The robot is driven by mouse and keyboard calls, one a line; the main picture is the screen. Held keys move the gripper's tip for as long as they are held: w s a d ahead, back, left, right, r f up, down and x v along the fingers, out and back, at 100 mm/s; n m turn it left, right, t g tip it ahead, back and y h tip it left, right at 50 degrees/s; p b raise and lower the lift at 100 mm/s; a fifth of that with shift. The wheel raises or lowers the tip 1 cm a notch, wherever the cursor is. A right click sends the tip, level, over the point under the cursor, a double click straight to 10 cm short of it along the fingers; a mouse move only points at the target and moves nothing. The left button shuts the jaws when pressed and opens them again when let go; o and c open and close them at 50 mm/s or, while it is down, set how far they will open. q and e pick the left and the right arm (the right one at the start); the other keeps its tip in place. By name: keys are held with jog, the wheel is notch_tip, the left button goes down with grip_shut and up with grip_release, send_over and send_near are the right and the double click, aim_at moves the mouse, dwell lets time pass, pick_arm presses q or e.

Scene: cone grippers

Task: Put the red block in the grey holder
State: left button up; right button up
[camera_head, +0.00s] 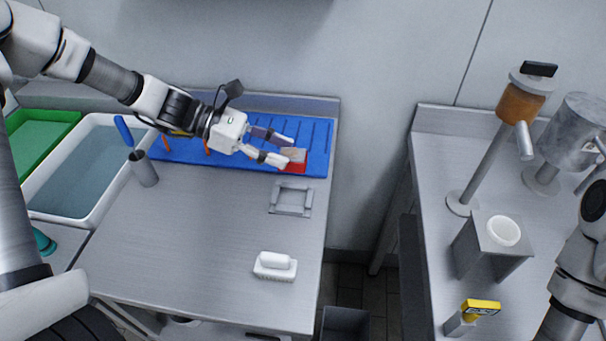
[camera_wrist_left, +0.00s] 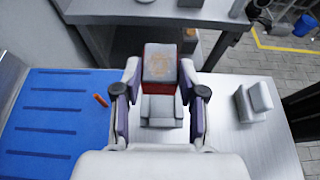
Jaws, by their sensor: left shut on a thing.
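The red block (camera_head: 296,168) has a worn grey top and red sides. My left gripper (camera_head: 286,152) is shut on it, with one finger on each side. In the head view the block appears over the front right part of the blue mat. The left wrist view shows the block (camera_wrist_left: 160,63) between the fingertips (camera_wrist_left: 160,72). The grey holder (camera_head: 291,211) is a low, empty square frame on the steel table, just in front of the mat. It also shows in the left wrist view (camera_wrist_left: 162,111), below the block in the picture. My right gripper is out of view.
The blue mat (camera_head: 318,150) carries some orange-handled things at its left. A white brush (camera_head: 275,266) lies nearer the front of the table (camera_head: 190,235). A metal cup (camera_head: 144,170) and a sink tub (camera_head: 85,165) are at left. A gap separates the right counter (camera_head: 430,150).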

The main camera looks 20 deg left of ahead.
aim_at(279, 198)
pick_arm(q)
jog(key=f, duration=0.9)
jog(key=shift+s+b, duration=0.3)
jog(key=shift+s, duration=0.1)
jog(key=shift+f, duration=0.2)
jog(key=shift+s+r, duration=0.1)
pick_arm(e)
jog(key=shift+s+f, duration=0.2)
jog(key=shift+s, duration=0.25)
pick_arm(q)
jog(key=shift+f, duration=0.3)
jog(key=o, duration=1.2)
jog(key=shift+r, duration=0.1)
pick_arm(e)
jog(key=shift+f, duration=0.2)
